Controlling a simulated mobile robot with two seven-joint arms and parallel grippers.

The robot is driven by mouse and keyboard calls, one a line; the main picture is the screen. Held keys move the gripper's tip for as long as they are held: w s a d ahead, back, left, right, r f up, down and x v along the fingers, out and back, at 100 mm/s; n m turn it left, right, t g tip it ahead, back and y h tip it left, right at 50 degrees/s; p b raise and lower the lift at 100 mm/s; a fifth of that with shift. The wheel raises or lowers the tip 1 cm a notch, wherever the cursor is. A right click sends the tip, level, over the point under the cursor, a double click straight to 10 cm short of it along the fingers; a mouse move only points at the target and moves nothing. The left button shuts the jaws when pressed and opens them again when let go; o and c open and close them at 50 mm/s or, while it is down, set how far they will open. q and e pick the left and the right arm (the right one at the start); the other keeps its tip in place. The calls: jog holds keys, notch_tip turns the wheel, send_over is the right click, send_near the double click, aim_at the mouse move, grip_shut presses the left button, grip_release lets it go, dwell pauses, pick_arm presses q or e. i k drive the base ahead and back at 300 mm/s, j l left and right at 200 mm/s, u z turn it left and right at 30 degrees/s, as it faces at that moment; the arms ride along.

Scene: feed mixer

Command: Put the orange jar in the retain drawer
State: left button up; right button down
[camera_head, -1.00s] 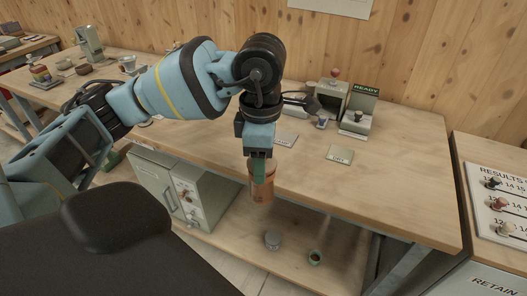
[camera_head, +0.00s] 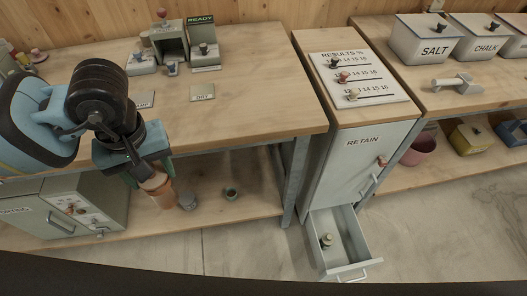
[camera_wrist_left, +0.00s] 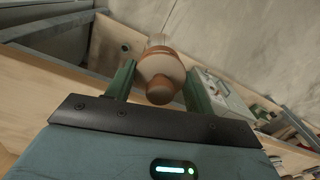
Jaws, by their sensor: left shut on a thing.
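My left gripper (camera_head: 138,172) is shut on the orange jar (camera_head: 160,190), which hangs tilted below the fingers in front of the left workbench. In the left wrist view the jar (camera_wrist_left: 161,75) sits between the two green fingers (camera_wrist_left: 160,85), its knobbed end facing the camera. The retain drawer (camera_head: 340,244) is pulled out at the bottom of the grey cabinet marked RETAIN (camera_head: 362,150), right of the jar. A small dark-topped jar (camera_head: 326,240) stands inside it. My right gripper is not in view.
A grey control box (camera_head: 60,210) is at the lower left. A bench leg (camera_head: 296,175) lies between jar and drawer. The floor before the drawer (camera_head: 250,245) is clear.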

aim_at(341, 242)
jog(key=z, duration=1.2)
jog(key=i+l, duration=0.15)
jog(key=l, duration=0.2)
jog(key=i+l, duration=0.1)
jog(key=l, duration=0.2)
jog(key=i+l, duration=0.15)
jog(key=l, duration=0.2)
jog(key=i+l, duration=0.15)
jog(key=l, duration=0.2)
